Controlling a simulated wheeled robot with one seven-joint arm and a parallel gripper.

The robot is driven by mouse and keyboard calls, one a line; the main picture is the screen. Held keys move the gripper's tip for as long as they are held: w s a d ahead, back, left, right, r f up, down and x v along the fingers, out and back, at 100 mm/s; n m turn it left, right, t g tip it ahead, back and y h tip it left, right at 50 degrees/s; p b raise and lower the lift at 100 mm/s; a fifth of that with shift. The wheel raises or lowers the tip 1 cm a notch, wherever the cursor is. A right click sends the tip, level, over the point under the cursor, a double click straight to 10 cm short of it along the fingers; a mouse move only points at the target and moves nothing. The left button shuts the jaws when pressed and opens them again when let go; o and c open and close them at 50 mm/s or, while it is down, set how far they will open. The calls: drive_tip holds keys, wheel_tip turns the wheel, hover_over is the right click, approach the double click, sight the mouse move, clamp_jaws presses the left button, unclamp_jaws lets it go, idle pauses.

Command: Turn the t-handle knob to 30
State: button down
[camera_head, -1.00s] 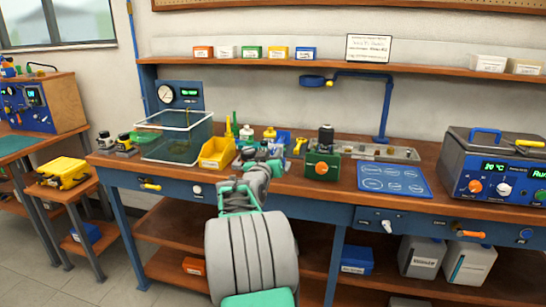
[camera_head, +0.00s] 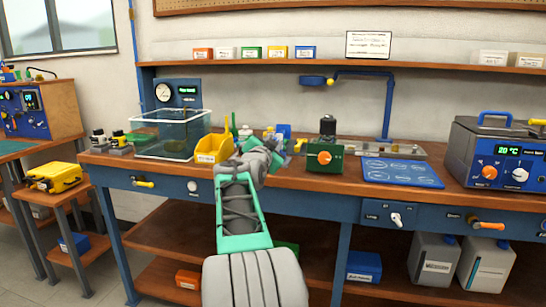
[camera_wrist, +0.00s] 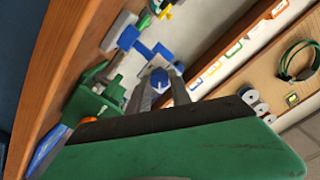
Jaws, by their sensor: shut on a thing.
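My gripper (camera_wrist: 162,94) shows in the wrist view as two grey fingers closed on a small blue part (camera_wrist: 160,78), which looks like the t-handle knob. The knob belongs to, or stands in front of, a blue and white fixture (camera_wrist: 150,48). In the head view my gripper's fingertips and the knob are hidden behind my own arm, just left of the green box. A blue part of the fixture (camera_head: 284,130) shows beyond my wrist. I cannot read the knob's angle or any scale on it.
A green box with an orange dial (camera_head: 324,160) stands close right of my wrist. A yellow bin (camera_head: 212,149) and a clear tank (camera_head: 172,135) stand left. A gauge panel (camera_head: 178,93) is behind the tank.

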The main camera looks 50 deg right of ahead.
drive_tip(key=m+b, duration=0.2)
drive_tip(key=m, duration=0.1)
drive_tip(key=m+b, duration=0.1)
drive_tip(key=b, duration=0.1)
drive_tip(key=shift+f+m, duration=0.3)
drive_tip(key=shift+r+m+b, duration=0.15)
drive_tip(key=shift+m+b, duration=1.05)
drive_tip(key=shift+m, duration=0.4)
drive_tip(key=c, duration=1.2)
unclamp_jaws()
drive_tip(key=shift+o, duration=0.2)
drive_tip(key=v, duration=0.7)
drive_tip(key=shift+s+a, duration=0.2)
drive_tip(key=shift+a, duration=0.15)
